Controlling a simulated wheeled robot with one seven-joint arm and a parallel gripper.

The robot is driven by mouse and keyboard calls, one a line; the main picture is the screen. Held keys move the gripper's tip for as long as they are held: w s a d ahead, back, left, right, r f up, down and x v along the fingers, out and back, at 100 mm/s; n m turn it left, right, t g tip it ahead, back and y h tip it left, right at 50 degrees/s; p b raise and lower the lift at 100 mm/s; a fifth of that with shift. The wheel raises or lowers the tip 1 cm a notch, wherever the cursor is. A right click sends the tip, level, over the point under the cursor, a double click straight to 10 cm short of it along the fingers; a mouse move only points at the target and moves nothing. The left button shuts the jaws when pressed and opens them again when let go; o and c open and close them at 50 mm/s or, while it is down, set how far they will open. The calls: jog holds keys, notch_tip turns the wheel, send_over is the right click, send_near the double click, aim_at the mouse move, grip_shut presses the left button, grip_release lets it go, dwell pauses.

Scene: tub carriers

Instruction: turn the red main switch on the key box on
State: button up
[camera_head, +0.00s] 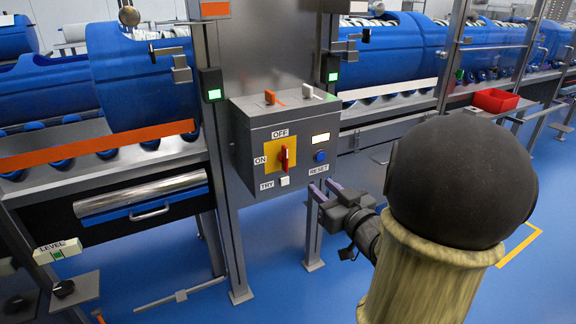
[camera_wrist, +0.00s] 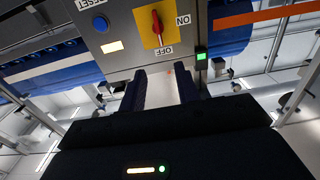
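The grey key box (camera_head: 246,150) is on a steel post in the middle of the head view. Its red main switch (camera_head: 284,157) sits on a yellow plate (camera_head: 272,163), with OFF printed above and ON at the left. The handle stands nearly upright, in line with OFF. In the wrist view, upside down, the red switch (camera_wrist: 157,28) shows above the fingers. My gripper (camera_head: 322,190) is right of and below the switch, apart from the box. Its two fingers (camera_wrist: 162,88) are spread, with nothing between them.
On the box face are a blue RESET button (camera_head: 320,156), a lit display (camera_head: 320,138) and a white TRY button (camera_head: 285,181). Two small key handles stand on top. Green-lit units (camera_head: 212,88) flank the box. A red tray (camera_head: 495,100) is far right. Blue floor is open below.

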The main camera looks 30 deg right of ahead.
jog(key=shift+w+r, duration=0.1)
jog(key=shift+w, duration=0.05)
send_near(287, 155)
jog(key=w, duration=0.9)
jog(key=shift+w+a, duration=0.1)
jog(key=shift+w, duration=0.2)
grip_shut()
